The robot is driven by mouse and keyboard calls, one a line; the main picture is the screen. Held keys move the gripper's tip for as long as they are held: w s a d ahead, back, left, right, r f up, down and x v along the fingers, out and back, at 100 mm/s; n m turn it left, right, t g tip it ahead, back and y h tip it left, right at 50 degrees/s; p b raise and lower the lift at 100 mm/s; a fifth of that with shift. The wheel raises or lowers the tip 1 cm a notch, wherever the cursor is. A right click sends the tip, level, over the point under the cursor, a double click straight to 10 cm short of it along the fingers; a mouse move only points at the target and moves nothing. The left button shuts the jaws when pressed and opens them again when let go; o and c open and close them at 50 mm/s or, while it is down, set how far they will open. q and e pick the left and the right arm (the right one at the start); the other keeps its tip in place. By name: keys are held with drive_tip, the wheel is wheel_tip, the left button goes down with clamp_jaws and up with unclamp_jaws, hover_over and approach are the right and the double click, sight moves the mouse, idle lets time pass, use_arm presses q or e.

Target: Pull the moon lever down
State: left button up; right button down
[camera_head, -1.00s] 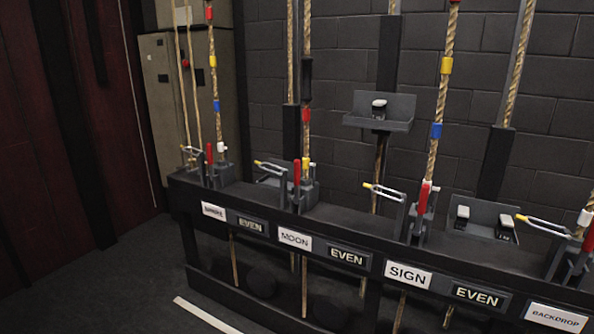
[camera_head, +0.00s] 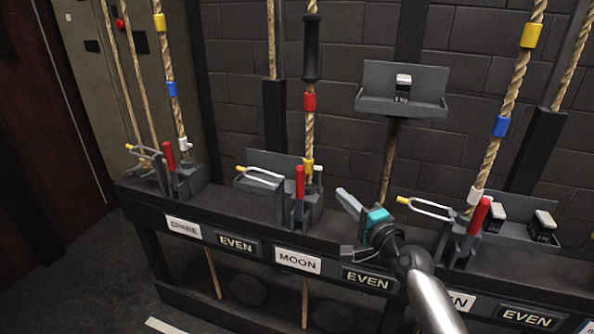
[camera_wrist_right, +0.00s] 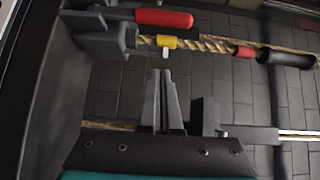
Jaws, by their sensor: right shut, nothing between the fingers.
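The moon lever (camera_head: 300,184) has a red handle and stands upright in its dark bracket on the rail, above the MOON label (camera_head: 297,261). It also shows in the right wrist view (camera_wrist_right: 164,18), near the top. A rope with a yellow band (camera_head: 308,170) and a red band (camera_head: 309,101) runs up just behind it. My right gripper (camera_head: 345,205) is to the right of the moon lever, apart from it. Its fingers (camera_wrist_right: 162,100) are shut and empty in the right wrist view. My left gripper is not in view.
A fork-shaped latch with a yellow tip (camera_head: 258,174) is left of the moon lever. Other red levers stand left (camera_head: 169,155) and right (camera_head: 479,215). A shelf with a small block (camera_head: 402,85) hangs behind my right gripper. EVEN plates (camera_head: 237,243) line the rail.

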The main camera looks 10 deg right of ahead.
sight(300, 195)
drive_tip(key=shift+d+r, duration=0.1)
drive_tip(key=shift+r, duration=0.15)
drive_tip(key=w+a+b, duration=0.2)
drive_tip(key=w+b, duration=0.2)
drive_tip(key=w, duration=0.6)
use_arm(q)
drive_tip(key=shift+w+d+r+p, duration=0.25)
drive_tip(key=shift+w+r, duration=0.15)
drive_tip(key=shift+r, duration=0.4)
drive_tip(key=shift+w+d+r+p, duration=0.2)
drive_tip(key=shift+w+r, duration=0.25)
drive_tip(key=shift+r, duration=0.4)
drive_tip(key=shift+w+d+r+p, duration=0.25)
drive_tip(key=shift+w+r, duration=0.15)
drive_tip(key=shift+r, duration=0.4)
use_arm(e)
drive_tip(key=shift+s+a, duration=0.55)
drive_tip(key=shift+a, duration=0.3)
drive_tip(key=shift+s+a, duration=0.5)
drive_tip(key=shift+a, duration=0.3)
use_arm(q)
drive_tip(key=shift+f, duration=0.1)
use_arm(e)
drive_tip(key=shift+f, duration=0.1)
